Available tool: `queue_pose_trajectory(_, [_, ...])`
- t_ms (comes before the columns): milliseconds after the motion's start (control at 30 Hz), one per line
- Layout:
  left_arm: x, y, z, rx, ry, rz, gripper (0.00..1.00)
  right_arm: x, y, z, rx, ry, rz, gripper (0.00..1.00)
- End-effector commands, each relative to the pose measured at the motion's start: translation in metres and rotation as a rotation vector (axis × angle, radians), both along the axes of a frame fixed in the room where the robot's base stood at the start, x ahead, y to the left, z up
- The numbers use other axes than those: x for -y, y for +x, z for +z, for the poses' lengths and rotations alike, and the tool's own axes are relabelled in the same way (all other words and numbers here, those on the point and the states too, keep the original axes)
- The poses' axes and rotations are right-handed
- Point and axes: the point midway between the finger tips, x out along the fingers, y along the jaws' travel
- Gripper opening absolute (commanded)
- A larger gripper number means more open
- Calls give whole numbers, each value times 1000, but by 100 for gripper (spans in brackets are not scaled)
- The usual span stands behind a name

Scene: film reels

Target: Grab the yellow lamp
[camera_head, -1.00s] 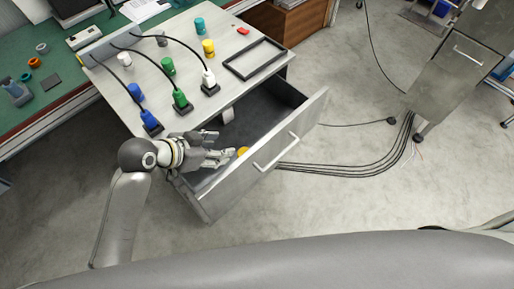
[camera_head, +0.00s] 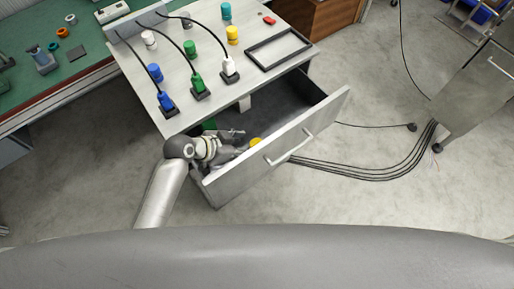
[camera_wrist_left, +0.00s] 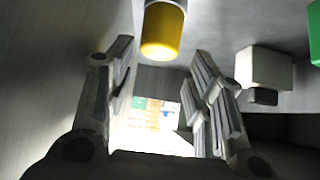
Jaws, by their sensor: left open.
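A yellow lamp (camera_head: 256,142) lies inside the open drawer (camera_head: 282,152), by its front panel, with only part of it showing over my fingers. In the left wrist view the yellow lamp (camera_wrist_left: 162,32) hangs into the top middle of the picture, with a pale base above its yellow cap. My left gripper (camera_head: 239,142) is down in the drawer, its fingers pointing at the lamp. In the left wrist view the gripper (camera_wrist_left: 163,68) has its fingers wide apart, with nothing held. The lamp shows between and beyond the fingertips; contact is not visible. My right gripper is not in view.
A green object (camera_head: 208,125) lies in the drawer behind my left wrist. The wrist view shows a white block (camera_wrist_left: 265,66) to the right. On the cabinet top stand a second yellow piece (camera_head: 232,36), several coloured plugs and a black frame (camera_head: 278,49). Cables lie on the floor.

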Motion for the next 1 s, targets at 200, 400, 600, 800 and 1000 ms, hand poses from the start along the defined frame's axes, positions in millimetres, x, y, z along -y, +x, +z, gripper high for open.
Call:
queue_pose_trajectory(200, [16, 10, -17, -2, -4, 0, 48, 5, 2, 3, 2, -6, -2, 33])
queue_pose_trajectory(400, [29, 19, -34, -1, -2, 1, 48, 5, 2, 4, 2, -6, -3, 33])
queue_pose_trajectory(600, [34, 23, -39, 1, 0, -1, 48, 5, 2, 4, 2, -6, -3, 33])
queue_pose_trajectory(800, [34, 22, -39, 1, 0, -1, 48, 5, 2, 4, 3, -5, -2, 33])
queue_pose_trajectory(1000, [34, 22, -39, 0, 0, 0, 23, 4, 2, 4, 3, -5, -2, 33])
